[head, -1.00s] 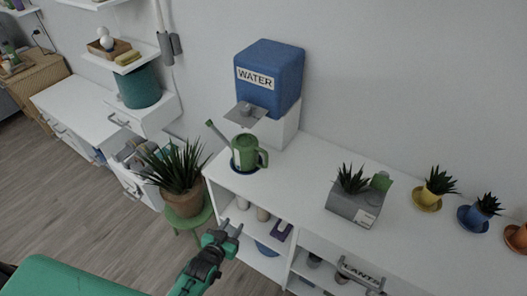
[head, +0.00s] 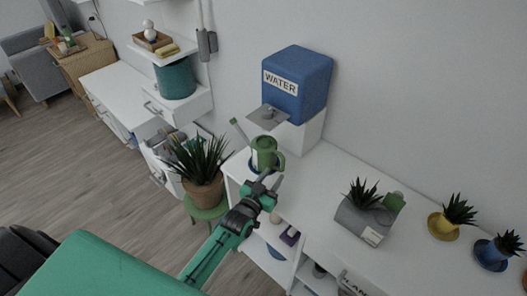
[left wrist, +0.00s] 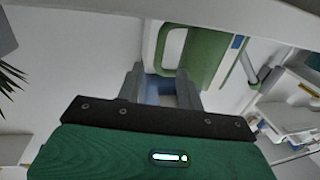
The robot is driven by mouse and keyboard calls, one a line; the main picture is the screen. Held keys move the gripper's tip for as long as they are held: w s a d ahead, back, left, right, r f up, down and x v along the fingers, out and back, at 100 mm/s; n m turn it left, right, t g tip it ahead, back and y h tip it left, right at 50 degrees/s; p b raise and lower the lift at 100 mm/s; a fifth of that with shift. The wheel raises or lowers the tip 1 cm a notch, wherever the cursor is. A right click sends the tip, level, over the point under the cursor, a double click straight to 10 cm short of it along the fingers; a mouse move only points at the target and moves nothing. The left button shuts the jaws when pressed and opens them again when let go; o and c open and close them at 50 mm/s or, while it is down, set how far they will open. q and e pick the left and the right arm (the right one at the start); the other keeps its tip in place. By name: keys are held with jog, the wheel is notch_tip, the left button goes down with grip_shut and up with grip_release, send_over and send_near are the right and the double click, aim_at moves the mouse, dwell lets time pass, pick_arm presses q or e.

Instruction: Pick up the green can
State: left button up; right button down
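The green can is a watering can (head: 264,150) with a long spout pointing up-left and a handle at its right. It stands upright on the white desk below the water dispenser. My left gripper (head: 271,181) is open and empty at the desk's front edge, just in front of the can. In the left wrist view, the can (left wrist: 208,52) and its looped handle show large beyond the fingertips (left wrist: 160,85). Nothing is between the fingers. I cannot tell whether a finger touches the can. My right gripper is not in view.
The blue WATER dispenser (head: 297,85) stands behind the can. A potted plant (head: 203,180) on a green stool is to the left. A grey planter box (head: 364,217), a yellow pot (head: 443,226) and a blue pot (head: 490,253) stand to the right. Clear desk top lies between can and planter.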

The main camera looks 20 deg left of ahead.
aim_at(282, 165)
pick_arm(q)
jog(key=shift+w+d+f+p, duration=0.15)
jog(key=shift+w+p, duration=0.1)
jog(key=shift+w, duration=0.65)
jog(key=shift+w+d+p, duration=0.15)
jog(key=shift+w+p, duration=0.05)
jog(key=shift+w, duration=0.7)
jog(key=shift+w+d+f+p, duration=0.15)
jog(key=shift+w+p, duration=0.1)
jog(key=shift+w, duration=0.65)
jog(key=shift+r, duration=0.1)
jog(key=shift+c, duration=0.3)
grip_shut()
